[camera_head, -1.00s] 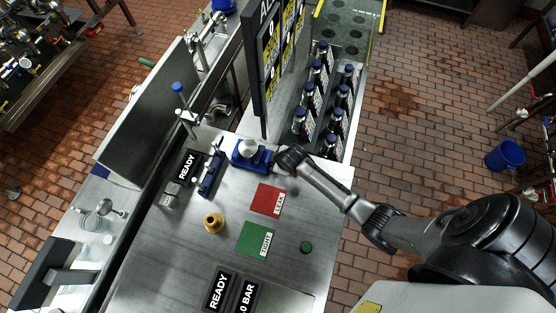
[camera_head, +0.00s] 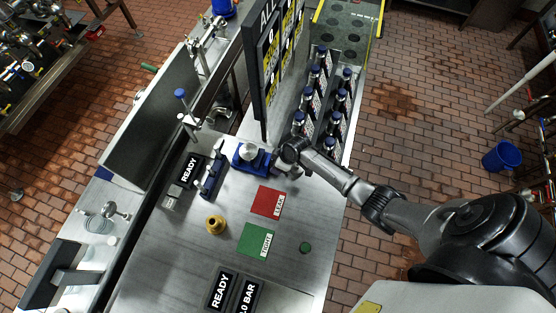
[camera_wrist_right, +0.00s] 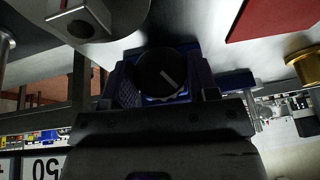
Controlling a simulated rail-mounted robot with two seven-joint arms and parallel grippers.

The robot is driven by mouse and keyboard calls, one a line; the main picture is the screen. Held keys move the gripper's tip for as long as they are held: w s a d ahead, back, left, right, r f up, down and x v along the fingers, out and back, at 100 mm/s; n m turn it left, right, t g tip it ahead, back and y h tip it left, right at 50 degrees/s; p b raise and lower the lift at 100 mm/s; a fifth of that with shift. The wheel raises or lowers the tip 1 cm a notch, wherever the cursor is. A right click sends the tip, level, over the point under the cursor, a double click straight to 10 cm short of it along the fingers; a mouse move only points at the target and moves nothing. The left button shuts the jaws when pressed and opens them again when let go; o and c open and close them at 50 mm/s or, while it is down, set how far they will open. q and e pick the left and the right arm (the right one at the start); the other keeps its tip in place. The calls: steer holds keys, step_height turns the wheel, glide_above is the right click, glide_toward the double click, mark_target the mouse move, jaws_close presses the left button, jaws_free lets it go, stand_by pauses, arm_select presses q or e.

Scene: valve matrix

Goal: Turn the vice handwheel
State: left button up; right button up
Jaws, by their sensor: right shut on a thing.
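The blue vice (camera_head: 246,163) stands on the steel bench with a silvery round part clamped on top. My right gripper (camera_head: 283,159) is at the right side of the vice, and its fingers are hard to make out in the head view. In the right wrist view, the dark round handwheel (camera_wrist_right: 161,73) with a pale line on its face sits between the two fingers of my right gripper (camera_wrist_right: 163,88). The gripper is shut on it. My left gripper is not in view.
A red pad (camera_head: 267,201), a green pad (camera_head: 256,240) and a brass fitting (camera_head: 215,225) lie on the bench in front of the vice. Dark bottles (camera_head: 330,122) stand in racks behind my right wrist. A tall sign board (camera_head: 262,75) rises behind the vice.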

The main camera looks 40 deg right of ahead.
steer(key=o, duration=0.9)
steer(key=shift+o, duration=0.2)
steer(key=v, duration=1.4)
